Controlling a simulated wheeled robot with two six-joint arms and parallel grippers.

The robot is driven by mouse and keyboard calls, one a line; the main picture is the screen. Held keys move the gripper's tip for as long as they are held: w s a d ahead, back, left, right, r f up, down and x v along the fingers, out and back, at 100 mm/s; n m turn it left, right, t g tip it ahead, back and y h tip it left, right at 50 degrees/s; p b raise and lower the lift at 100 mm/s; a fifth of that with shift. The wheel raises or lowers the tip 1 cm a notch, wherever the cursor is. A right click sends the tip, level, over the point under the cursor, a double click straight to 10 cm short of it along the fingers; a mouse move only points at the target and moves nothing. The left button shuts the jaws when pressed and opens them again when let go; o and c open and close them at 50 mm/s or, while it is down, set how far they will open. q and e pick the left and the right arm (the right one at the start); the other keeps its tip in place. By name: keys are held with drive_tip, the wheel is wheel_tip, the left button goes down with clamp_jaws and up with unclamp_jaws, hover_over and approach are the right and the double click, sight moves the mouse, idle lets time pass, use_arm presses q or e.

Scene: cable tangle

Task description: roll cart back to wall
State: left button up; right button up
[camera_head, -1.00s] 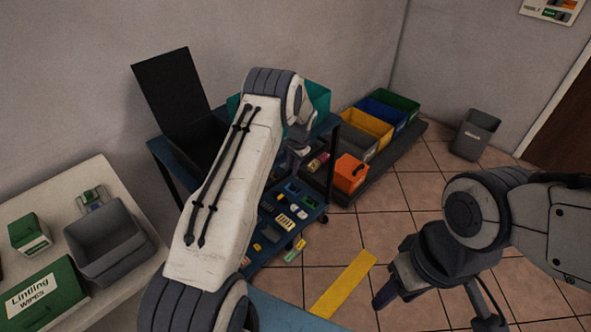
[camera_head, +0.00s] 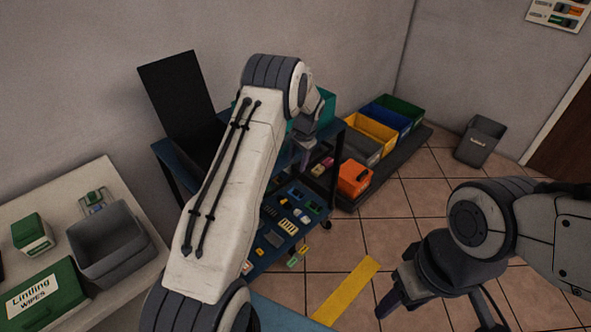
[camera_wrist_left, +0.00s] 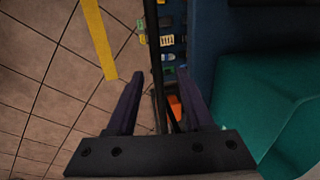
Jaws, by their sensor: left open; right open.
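The cart is blue with black posts (camera_head: 337,165); it stands near the back wall, and my left arm hides much of its top. Its lower shelf (camera_head: 262,262) holds several small coloured parts. My left gripper (camera_head: 302,158) is open at the cart's right side. In the left wrist view, a black cart post (camera_wrist_left: 155,60) runs between the spread fingers of my left gripper (camera_wrist_left: 158,90); I cannot tell whether they touch it. My right gripper (camera_head: 385,285) is open and empty over the floor at the right.
A teal bin (camera_wrist_left: 275,115) and a black open-lidded box (camera_head: 178,95) are on the cart. An orange box (camera_head: 354,177) and a low platform (camera_head: 412,145) with coloured bins stand right of it. A yellow floor stripe (camera_head: 345,292) crosses clear tiles. A white table (camera_head: 60,180) stands left.

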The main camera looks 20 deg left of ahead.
use_arm(q)
drive_tip(key=shift+s+d+r, duration=0.1)
drive_tip(key=shift+d+r, duration=0.1)
drive_tip(key=shift+r, duration=0.7)
drive_tip(key=shift+d+r, duration=0.15)
drive_tip(key=shift+r, duration=0.75)
drive_tip(key=shift+s+d+r, duration=0.1)
drive_tip(key=shift+d+r, duration=0.1)
drive_tip(key=shift+r, duration=0.7)
drive_tip(key=s+d+r+m+h, duration=0.1)
drive_tip(key=s+d+r, duration=0.6)
drive_tip(key=d, duration=0.4)
drive_tip(key=s+d+r+m+h, duration=0.1)
drive_tip(key=s+d+r, duration=0.4)
drive_tip(key=s+d, duration=0.5)
drive_tip(key=s+d+m+h, duration=0.1)
drive_tip(key=s+d, duration=0.2)
drive_tip(key=s, duration=2)
drive_tip(key=shift+r+g, duration=0.4)
